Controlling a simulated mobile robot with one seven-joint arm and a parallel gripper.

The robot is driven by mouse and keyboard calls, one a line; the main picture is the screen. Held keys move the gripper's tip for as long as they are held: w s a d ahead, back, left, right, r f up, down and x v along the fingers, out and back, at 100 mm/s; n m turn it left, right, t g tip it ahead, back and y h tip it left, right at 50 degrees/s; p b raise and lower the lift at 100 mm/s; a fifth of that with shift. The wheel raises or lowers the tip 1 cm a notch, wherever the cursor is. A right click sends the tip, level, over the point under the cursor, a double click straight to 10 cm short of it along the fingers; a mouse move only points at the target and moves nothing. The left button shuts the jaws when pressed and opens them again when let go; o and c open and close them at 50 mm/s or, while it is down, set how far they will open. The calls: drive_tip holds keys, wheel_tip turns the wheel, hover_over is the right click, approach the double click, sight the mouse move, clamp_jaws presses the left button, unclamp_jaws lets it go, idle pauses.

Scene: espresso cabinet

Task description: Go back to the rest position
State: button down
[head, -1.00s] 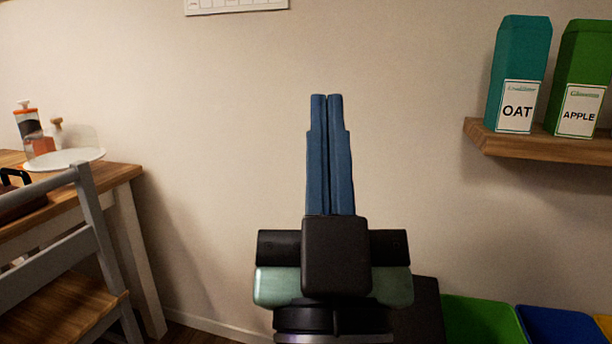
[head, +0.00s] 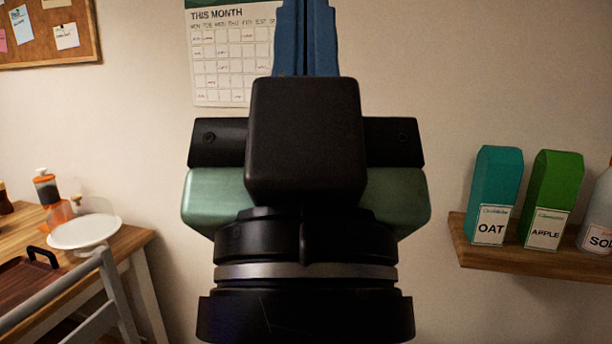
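My gripper (head: 305,40) fills the middle of the head view and points up, in front of the wall. Its two blue fingers stand close together with only a thin line between them, and nothing shows between them. The fingertips are cut off by the top edge of the picture. The black and green gripper body and the dark wrist show below the fingers. The gripper hides part of the wall and of the wall calendar (head: 222,62).
A wooden shelf (head: 530,268) at right holds a teal OAT carton (head: 494,190), a green APPLE carton (head: 552,192) and a partly cut-off bottle (head: 598,215). At left stand a wooden table (head: 122,243) with a white plate (head: 85,232) and a grey chair (head: 112,290). A corkboard (head: 50,48) hangs upper left.

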wheel_tip(320, 180, up, 19)
drive_tip(key=p, duration=1.6)
drive_tip(key=shift+f, duration=0.1)
